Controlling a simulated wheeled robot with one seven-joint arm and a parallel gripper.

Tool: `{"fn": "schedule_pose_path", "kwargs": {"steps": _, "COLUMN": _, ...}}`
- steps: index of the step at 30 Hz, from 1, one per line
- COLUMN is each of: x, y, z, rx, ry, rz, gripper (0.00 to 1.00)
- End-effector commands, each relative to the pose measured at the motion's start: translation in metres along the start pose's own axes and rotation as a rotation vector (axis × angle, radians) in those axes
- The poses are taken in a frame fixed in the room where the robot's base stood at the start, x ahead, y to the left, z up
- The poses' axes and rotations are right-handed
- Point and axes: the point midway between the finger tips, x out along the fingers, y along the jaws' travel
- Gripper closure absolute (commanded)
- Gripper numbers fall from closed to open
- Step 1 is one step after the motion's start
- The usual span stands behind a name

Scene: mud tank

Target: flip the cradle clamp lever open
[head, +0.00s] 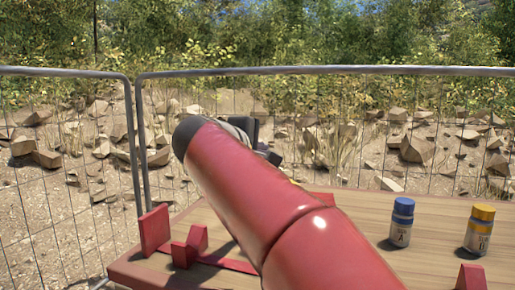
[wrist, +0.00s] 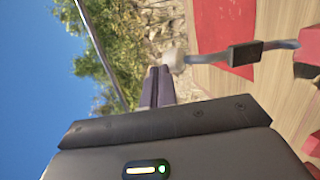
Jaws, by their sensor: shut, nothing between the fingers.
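In the wrist view a grey lever bar (wrist: 200,57) with a pale round knob (wrist: 174,60) at its end runs across from the right. A dark block (wrist: 245,53) sits around the bar, over a red plate (wrist: 226,28). I take this to be the clamp lever. My gripper (wrist: 159,72) is shut and empty, its dark fingertips just beside the knob in the picture. I cannot tell whether they touch. In the head view my red arm hides the lever and most of the cradle; red cradle pieces (head: 190,246) show at the left.
A wooden table (head: 360,205) carries the cradle. A blue-capped bottle A (head: 401,225) and a yellow-capped bottle B (head: 479,230) stand at its right. Another red piece (head: 470,278) is at the front right. A wire fence (head: 330,71) stands behind, with rocks and bushes beyond.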

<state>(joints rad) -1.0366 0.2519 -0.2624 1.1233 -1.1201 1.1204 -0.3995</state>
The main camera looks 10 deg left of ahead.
Motion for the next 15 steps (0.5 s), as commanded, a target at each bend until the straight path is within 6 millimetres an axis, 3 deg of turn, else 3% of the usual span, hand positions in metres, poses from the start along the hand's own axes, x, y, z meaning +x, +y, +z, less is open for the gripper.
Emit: {"fn": "schedule_pose_path", "kwargs": {"steps": 15, "x": 0.0063, "y": -0.0024, "z": -0.0011, "rx": -0.002, "ry": -0.001, "rz": 0.001, "gripper": 1.00}}
